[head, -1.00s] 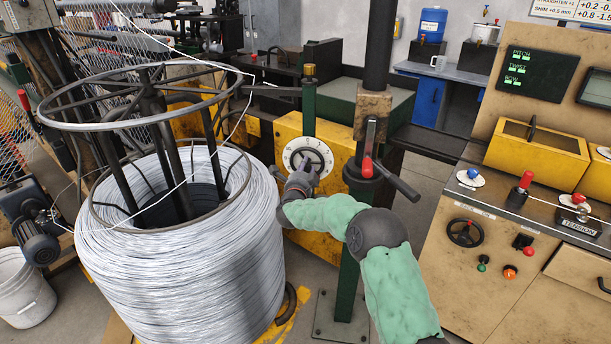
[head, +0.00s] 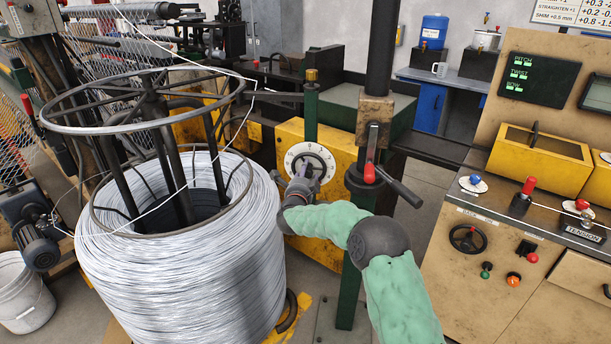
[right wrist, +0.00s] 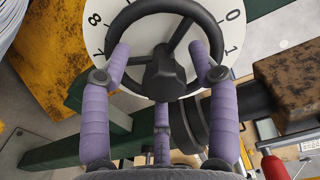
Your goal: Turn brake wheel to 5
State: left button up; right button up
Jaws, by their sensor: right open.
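The brake wheel (head: 316,160) is a dark spoked handwheel in front of a white numbered dial (head: 293,155) on a yellow box. In the right wrist view the wheel (right wrist: 164,76) fills the top centre, and the dial (right wrist: 232,30) behind it shows 7, 8, 0 and 1. My right gripper (head: 309,172) is at the wheel's front. Its purple fingers are spread in the right wrist view (right wrist: 159,52), one on each side of the hub, overlapping the lower rim. A third finger shows below the hub. I cannot tell whether they touch the wheel. My left gripper is out of view.
A large wire coil (head: 180,260) on a reel stands left of my right arm. A green post (head: 348,265) and a red-tipped lever (head: 370,172) are close right of the wheel. A control console (head: 470,285) stands farther right.

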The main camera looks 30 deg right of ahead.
jog(key=v, duration=1.2)
jog(key=shift+f, duration=0.15)
jog(key=s+a+f+n+g+y, duration=0.1)
jog(key=s+a+f+n+y, duration=0.3)
jog(key=f, duration=0.6)
jog(key=s+a+f+n+g+y+p, duration=0.1)
jog(key=a+f+n+g+y, duration=0.15)
jog(key=a+f+n, duration=0.5)
jog(key=s+a+f+n+g+y, duration=0.1)
jog(key=s+a+f+n+y, duration=0.25)
jog(key=f, duration=0.75)
jog(key=s+a+f+n+g+y, duration=0.2)
jog(key=s+a+f+n+g, duration=0.2)
jog(key=s, duration=0.9)
jog(key=s+a+f+n+g+y+p, duration=0.1)
jog(key=s+a+f+n+g+y, duration=0.2)
jog(key=s+a+f, duration=0.5)
jog(key=s+n+g, duration=0.1)
jog(key=s, duration=0.5)
jog(key=shift+s+a+f+n+g, duration=0.15)
jog(key=shift+a+f+n+g, duration=0.05)
jog(key=shift+n+g, duration=0.15)
